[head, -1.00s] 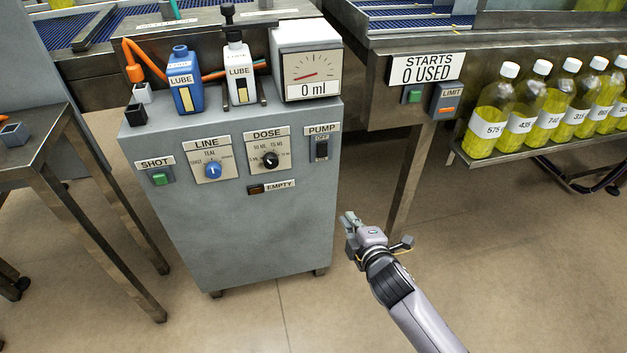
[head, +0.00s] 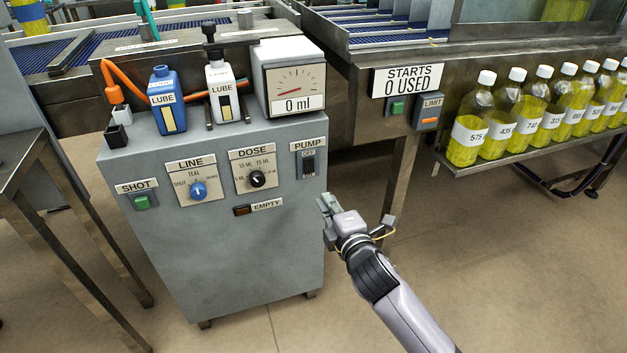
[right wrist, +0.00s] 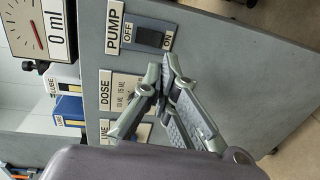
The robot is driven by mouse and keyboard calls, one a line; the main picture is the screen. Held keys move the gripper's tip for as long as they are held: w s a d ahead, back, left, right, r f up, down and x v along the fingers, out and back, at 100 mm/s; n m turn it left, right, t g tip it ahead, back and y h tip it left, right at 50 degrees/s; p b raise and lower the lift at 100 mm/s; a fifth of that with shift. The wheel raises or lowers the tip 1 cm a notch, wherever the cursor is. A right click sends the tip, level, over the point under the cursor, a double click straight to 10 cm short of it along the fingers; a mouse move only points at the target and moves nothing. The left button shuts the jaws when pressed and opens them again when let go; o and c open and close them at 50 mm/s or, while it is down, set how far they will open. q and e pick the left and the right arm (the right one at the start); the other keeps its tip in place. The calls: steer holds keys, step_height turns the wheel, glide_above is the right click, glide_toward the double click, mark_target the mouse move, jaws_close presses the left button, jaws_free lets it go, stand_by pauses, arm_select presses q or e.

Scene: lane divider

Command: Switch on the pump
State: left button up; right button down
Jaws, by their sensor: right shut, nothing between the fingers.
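The pump switch (head: 308,163) is a dark rocker under the PUMP label, at the upper right of the grey cabinet's front (head: 240,260). In the right wrist view the switch (right wrist: 150,38) shows between its OFF and ON labels; I cannot tell which way it is set. My right gripper (head: 326,203) is shut and empty, below and slightly right of the switch in the head view. In the right wrist view its fingertips (right wrist: 166,72) appear just below the switch picture-wise, with no contact visible. My left gripper is not in view.
The LINE knob (head: 198,190), DOSE knob (head: 257,179) and green SHOT button (head: 142,202) share the panel. A gauge (head: 295,85) reads 0 ml above. A LIMIT box (head: 428,112) and shelved yellow bottles (head: 468,135) stand right. Open floor lies below my right arm.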

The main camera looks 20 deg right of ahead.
mark_target(310, 173)
steer(key=w, duration=0.3)
steer(key=w+f+b, duration=0.1)
steer(key=w, duration=0.5)
steer(key=shift+w+a+f+b, duration=0.15)
steer(key=shift+w+a+b, duration=0.1)
steer(key=shift+b, duration=0.15)
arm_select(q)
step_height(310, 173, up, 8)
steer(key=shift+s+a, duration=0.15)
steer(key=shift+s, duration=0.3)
arm_select(e)
steer(key=shift+w, duration=0.45)
arm_select(q)
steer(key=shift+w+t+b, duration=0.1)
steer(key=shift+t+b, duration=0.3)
steer(key=shift+b, duration=0.4)
arm_select(e)
steer(key=shift+w+f+t, duration=0.1)
steer(key=shift+w+t, duration=0.2)
